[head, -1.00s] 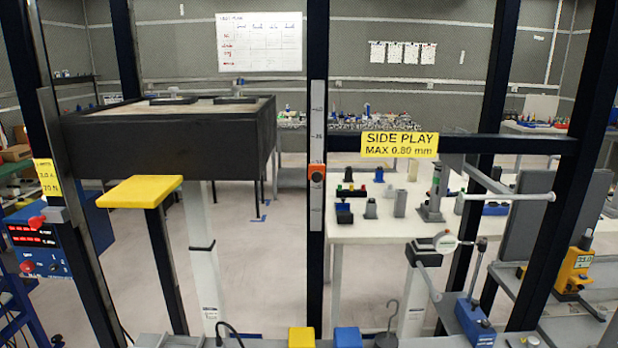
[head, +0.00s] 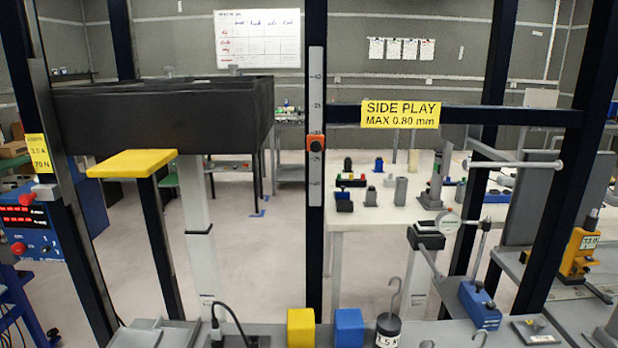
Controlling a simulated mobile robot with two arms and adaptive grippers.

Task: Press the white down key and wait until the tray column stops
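The dark tray (head: 160,120) is at upper left in the head view. Its side faces me and its inside is hidden. A pale column (head: 199,240) stands below and behind it. A blue control box (head: 38,222) with red lit digits and red knobs stands at the far left. I cannot make out a white down key anywhere. Neither of my grippers shows in this view.
A dark upright with a scale and orange marker (head: 316,143) stands in the middle. A yellow pad (head: 133,163) juts out below the tray. Yellow and blue blocks (head: 348,327), a hooked weight (head: 388,329) and a dial gauge (head: 446,222) are near the front.

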